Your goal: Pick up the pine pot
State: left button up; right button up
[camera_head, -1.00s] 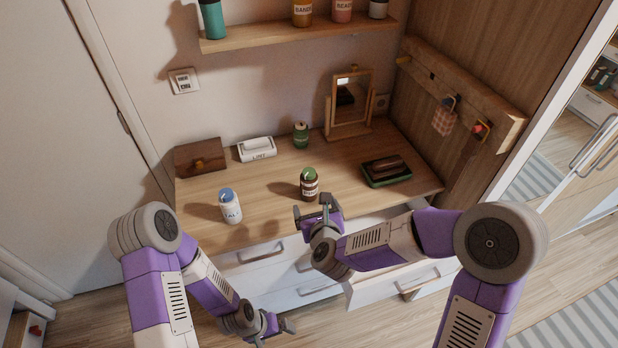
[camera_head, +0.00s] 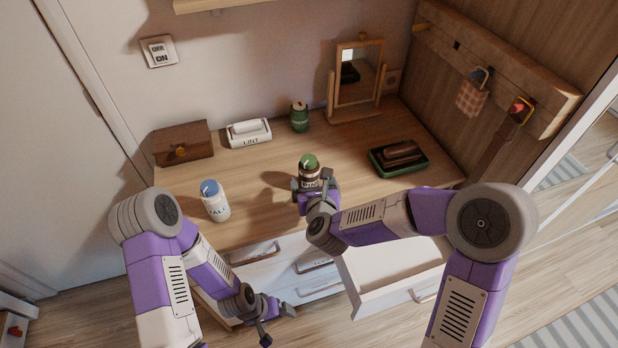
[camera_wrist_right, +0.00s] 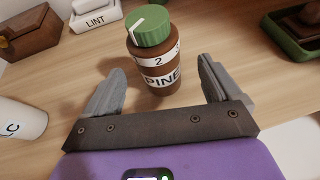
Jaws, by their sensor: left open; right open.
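The pine pot (camera_head: 309,168) is a brown jar with a green lid and a white band, standing upright on the wooden dresser top. In the right wrist view the pine pot (camera_wrist_right: 153,62) shows the letters PINE, just ahead of and between the open fingers. My right gripper (camera_head: 315,184) is open in front of the pot, and its fingers (camera_wrist_right: 161,90) reach to either side of the jar's lower part without visibly closing on it. My left gripper (camera_head: 276,322) is open and empty, low in front of the dresser drawers.
On the dresser top (camera_head: 255,185) stand a talc bottle (camera_head: 215,201), a lint box (camera_head: 249,133), a brown wooden box (camera_head: 183,143), a green jar (camera_head: 299,117), a mirror (camera_head: 357,78) and a green tray (camera_head: 376,166). An open drawer (camera_head: 393,276) juts out below my right arm.

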jog(key=x, duration=0.5)
jog(key=shift+w+a+r, duration=0.15)
jog(key=shift+w, duration=0.1)
jog(key=shift+c, duration=0.2)
jog(key=shift+r, duration=0.1)
jog(key=c, duration=1.1)
